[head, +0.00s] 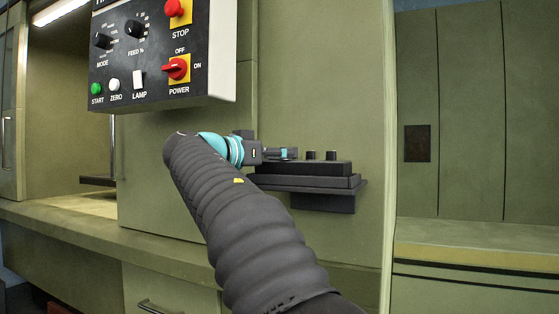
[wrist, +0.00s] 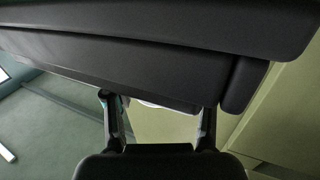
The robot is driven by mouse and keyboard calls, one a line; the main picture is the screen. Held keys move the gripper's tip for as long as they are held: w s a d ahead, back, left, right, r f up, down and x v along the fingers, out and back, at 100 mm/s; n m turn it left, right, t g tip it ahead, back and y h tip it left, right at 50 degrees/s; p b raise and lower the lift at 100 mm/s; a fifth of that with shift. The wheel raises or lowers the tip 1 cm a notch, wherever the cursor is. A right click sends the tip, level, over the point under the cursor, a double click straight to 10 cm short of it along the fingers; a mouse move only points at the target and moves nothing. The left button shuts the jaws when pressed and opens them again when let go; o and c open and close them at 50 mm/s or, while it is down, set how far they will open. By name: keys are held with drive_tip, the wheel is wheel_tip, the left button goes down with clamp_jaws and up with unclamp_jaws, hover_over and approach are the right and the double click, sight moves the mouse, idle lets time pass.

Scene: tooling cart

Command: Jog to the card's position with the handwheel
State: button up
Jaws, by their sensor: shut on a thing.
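The handwheel unit (head: 305,176) is a dark box on a bracket on the green machine front, with two small black knobs (head: 320,155) on top. My gripper (head: 290,153) is at the left part of its top, pointing right. In the wrist view my gripper (wrist: 158,112) has its two fingers apart, one on each side of a pale curved rim (wrist: 165,106) at the edge of the dark unit (wrist: 110,58). The rim appears to be part of the handwheel, held between the fingers. Most of the wheel is hidden. No card can be made out.
A control panel (head: 160,60) hangs above and left, with a red stop button, a red power switch and dials. A ledge (head: 70,225) runs below, in front of the open machine bay. A green counter (head: 475,240) is at the right.

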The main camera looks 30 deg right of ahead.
drive_tip(key=n+t+b, duration=0.1)
drive_tip(key=n+t+y+b, duration=0.1)
drive_tip(key=t+b, duration=0.1)
drive_tip(key=shift+s+f+t, duration=0.15)
drive_tip(key=shift+f+t, duration=0.15)
drive_tip(key=n+t+y+b, duration=0.2)
drive_tip(key=n+t, duration=0.1)
drive_tip(key=shift+d+r+y, duration=0.1)
drive_tip(key=shift+r+y, duration=0.1)
drive_tip(key=shift+y, duration=0.1)
drive_tip(key=n+t+y, duration=0.3)
drive_tip(key=shift+r+t+p, duration=0.25)
drive_tip(key=shift+t+p, duration=0.05)
drive_tip(key=shift+p, duration=0.05)
drive_tip(key=shift+n+t+y+p, duration=0.3)
drive_tip(key=shift+n+y+p, duration=0.1)
drive_tip(key=shift+y, duration=0.4)
drive_tip(key=shift+f+n+t+y+p, duration=0.15)
drive_tip(key=shift+n+t+y+p, duration=0.4)
drive_tip(key=shift+y, duration=0.25)
drive_tip(key=o, duration=1.2)
drive_tip(key=v, duration=1.2)
